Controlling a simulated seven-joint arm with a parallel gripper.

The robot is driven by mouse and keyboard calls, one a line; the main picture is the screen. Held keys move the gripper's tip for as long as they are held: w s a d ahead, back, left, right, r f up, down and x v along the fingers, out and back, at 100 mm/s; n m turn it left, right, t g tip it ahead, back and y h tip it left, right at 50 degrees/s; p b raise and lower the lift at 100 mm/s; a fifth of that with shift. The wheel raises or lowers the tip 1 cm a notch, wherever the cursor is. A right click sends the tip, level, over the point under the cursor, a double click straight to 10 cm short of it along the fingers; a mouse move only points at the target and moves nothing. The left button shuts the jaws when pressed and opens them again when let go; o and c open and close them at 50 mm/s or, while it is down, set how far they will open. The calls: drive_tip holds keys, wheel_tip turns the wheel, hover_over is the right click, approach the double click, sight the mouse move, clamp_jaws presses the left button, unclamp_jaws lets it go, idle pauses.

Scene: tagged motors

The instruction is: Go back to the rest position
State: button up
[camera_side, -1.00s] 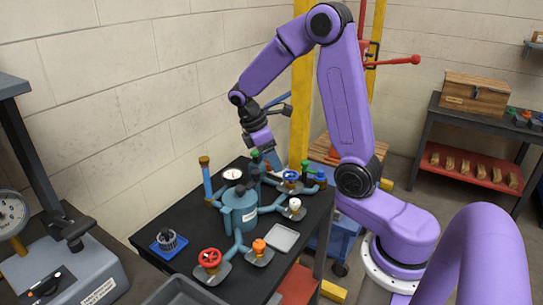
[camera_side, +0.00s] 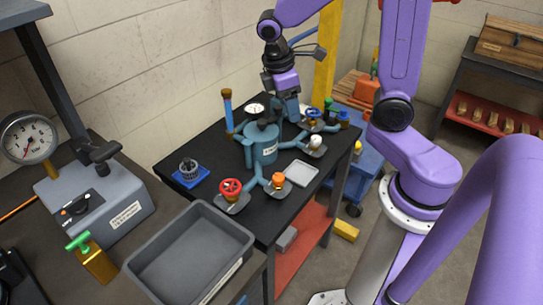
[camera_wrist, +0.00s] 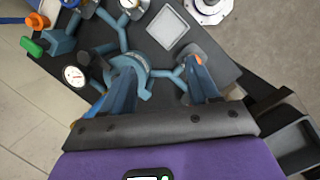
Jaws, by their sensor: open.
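My gripper (camera_side: 292,116) hangs above the black table, just behind the blue manifold's central body (camera_side: 263,144). In the wrist view its two blue fingers (camera_wrist: 163,84) are spread apart with nothing held between them. The manifold (camera_wrist: 125,72) lies below and beyond the fingers, which hide parts of its pipes. In the side view the fingers overlap the manifold's back pipes, so the exact gap cannot be told.
The manifold carries a red handwheel (camera_side: 230,187), an orange knob (camera_side: 278,180), a white knob (camera_side: 316,142) and a gauge (camera_side: 256,109). A pale tray (camera_side: 299,173) and a blue pad with a dark gear-like part (camera_side: 189,170) lie beside it. A grey bin (camera_side: 190,250) stands in front.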

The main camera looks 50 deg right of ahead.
drive_tip(key=s+a+y, duration=0.1)
drive_tip(key=s+a, duration=0.1)
drive_tip(key=s, duration=0.4)
drive_tip(key=s+a+n+y, duration=0.1)
drive_tip(key=s+a, duration=0.2)
drive_tip(key=s, duration=0.3)
drive_tip(key=s+a+r+n+t+y, duration=0.1)
drive_tip(key=s+a, duration=0.1)
drive_tip(key=s, duration=0.4)
drive_tip(key=shift+a, duration=0.3)
drive_tip(key=shift+r, duration=0.1)
idle(0.8)
